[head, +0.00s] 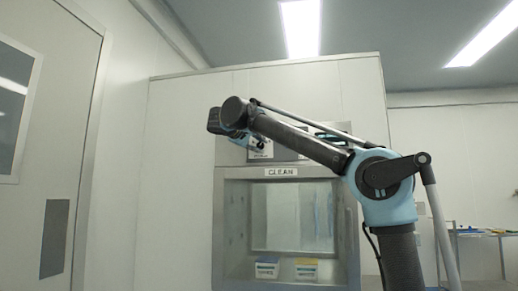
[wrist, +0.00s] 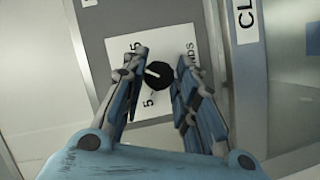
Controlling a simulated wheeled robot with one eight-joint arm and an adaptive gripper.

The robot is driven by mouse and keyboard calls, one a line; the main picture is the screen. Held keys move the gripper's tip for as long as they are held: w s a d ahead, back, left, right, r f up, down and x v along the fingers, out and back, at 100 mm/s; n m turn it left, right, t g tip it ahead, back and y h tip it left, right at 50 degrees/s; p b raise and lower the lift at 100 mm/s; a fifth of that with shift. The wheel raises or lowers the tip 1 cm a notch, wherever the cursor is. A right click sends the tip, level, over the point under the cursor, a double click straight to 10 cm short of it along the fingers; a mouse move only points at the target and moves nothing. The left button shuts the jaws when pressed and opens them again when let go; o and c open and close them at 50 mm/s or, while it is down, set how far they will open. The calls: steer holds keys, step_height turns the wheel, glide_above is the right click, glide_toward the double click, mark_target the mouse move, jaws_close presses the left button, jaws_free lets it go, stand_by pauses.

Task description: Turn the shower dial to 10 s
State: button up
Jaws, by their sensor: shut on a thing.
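The shower dial (wrist: 158,75) is a round black knob with a white pointer mark, on a white plate (wrist: 178,37) on a grey panel. In the wrist view, the pointer slants toward the left finger. A "5" shows below left of the knob, a number ending in 5 above left, and part of "SECONDS" to the right. The left finger covers part of the scale; no 10 is visible. My gripper (wrist: 160,88) has its fingers on both sides of the knob and is shut on it. In the head view, my gripper (head: 257,143) is at the panel; my arm hides the knob.
A "CLEAN" sign (head: 281,172) is above a glazed hatch (head: 293,216). A door (head: 45,120) is at the left, and a table with items (head: 480,233) at the right.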

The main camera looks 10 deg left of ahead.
steer(key=n, duration=0.2)
steer(key=n+t, duration=0.1)
steer(key=n, duration=0.1)
steer(key=n+t+h, duration=0.1)
steer(key=n, duration=0.1)
steer(key=shift+f, duration=0.3)
stand_by(0.5)
steer(key=o, duration=1.1)
steer(key=shift+c, duration=0.2)
steer(key=v, duration=1.2)
steer(key=shift+f, duration=0.2)
steer(key=shift+a, duration=0.1)
